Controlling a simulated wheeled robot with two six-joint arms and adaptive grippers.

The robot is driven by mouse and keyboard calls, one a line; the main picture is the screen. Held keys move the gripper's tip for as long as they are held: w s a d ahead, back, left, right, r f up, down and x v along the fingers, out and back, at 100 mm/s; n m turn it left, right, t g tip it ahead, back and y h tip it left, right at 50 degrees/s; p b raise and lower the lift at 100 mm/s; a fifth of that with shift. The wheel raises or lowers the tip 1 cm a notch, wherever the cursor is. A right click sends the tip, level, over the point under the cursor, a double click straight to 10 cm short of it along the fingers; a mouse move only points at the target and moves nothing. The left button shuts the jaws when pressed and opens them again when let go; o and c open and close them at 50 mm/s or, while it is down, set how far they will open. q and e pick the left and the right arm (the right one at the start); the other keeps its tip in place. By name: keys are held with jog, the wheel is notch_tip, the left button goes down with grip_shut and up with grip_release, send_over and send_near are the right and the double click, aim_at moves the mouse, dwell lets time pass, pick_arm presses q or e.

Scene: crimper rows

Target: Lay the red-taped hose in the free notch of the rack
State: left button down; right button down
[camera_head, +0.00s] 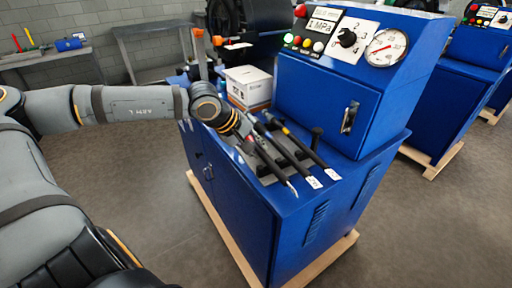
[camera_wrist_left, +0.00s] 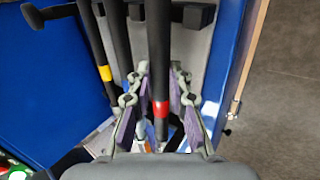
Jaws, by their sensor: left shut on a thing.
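My left gripper (camera_head: 247,141) is over the top of the blue cabinet, shut on the red-taped hose (camera_head: 276,168). In the left wrist view, the red-taped hose (camera_wrist_left: 159,40) runs between the fingers of the gripper (camera_wrist_left: 157,100), with its red band at the fingertips. The grey rack (camera_wrist_left: 190,48) with black posts lies under the hoses; whether the held hose touches it, I cannot tell. A yellow-taped hose (camera_wrist_left: 104,72) and another black hose (camera_wrist_left: 122,42) lie beside it. The free notch is not clearly visible. My right gripper is out of view.
The blue cabinet (camera_head: 228,205) has a raised control panel (camera_head: 345,45) behind the hoses. A white box (camera_head: 248,84) stands at the back of its top, close to my left wrist. Small white tags (camera_head: 332,174) are by the hose ends. Open floor surrounds the cabinet.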

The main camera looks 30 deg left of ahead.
pick_arm(q)
jog(key=shift+f, duration=0.2)
jog(key=c, duration=1.5)
grip_release()
jog(key=o, duration=0.3)
jog(key=shift+o, duration=0.2)
jog(key=shift+r, duration=0.1)
notch_tip(320, 180, up, 6)
jog(key=p, duration=0.4)
